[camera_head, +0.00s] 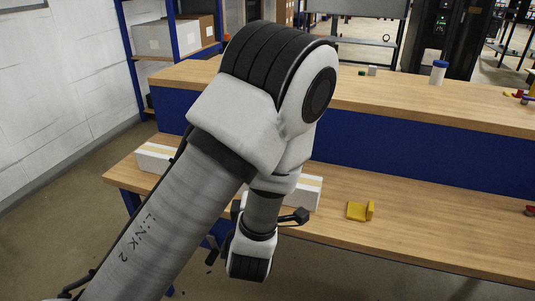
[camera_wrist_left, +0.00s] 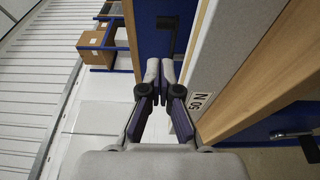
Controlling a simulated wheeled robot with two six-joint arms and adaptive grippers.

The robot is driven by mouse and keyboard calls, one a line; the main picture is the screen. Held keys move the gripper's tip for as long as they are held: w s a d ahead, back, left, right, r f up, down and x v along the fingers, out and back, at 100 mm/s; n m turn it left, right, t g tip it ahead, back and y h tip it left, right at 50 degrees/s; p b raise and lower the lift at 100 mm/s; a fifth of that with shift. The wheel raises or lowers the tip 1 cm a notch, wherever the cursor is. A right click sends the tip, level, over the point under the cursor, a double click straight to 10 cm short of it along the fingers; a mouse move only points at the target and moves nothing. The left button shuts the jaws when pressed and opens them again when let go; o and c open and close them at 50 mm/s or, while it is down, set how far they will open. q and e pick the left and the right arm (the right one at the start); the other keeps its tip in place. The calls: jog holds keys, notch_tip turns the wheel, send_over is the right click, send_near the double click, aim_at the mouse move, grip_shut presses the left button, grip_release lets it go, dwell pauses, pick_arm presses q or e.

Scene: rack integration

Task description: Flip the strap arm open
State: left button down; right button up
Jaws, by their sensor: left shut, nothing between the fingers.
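I cannot make out the strap arm for certain. A black bent bar (camera_wrist_left: 168,32) stands just beyond my left gripper's tips in the left wrist view; I cannot tell whether it is the strap arm. My left gripper (camera_wrist_left: 160,78) is shut and empty, with its fingertips together. In the head view my left arm crosses the middle and its wrist hangs at the front edge of the lower bench, hiding the fingertips. My right gripper is in neither view.
A long white piece with a tan stripe (camera_head: 155,156) lies on the lower bench (camera_head: 430,225), partly behind my arm. A yellow bracket (camera_head: 358,211) lies to its right. A raised shelf (camera_head: 400,98) holds a white bottle with a blue cap (camera_head: 438,74). The lower bench right of the bracket is mostly clear.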

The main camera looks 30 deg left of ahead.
pick_arm(q)
jog(key=x, duration=1.3)
jog(key=shift+w+f+p, duration=0.2)
jog(key=shift+w+p, duration=0.15)
jog(key=shift+p, duration=0.05)
jog(key=w+b, duration=0.1)
jog(key=w, duration=0.1)
jog(key=shift+w+d+b, duration=0.15)
jog(key=shift+w+b, duration=0.15)
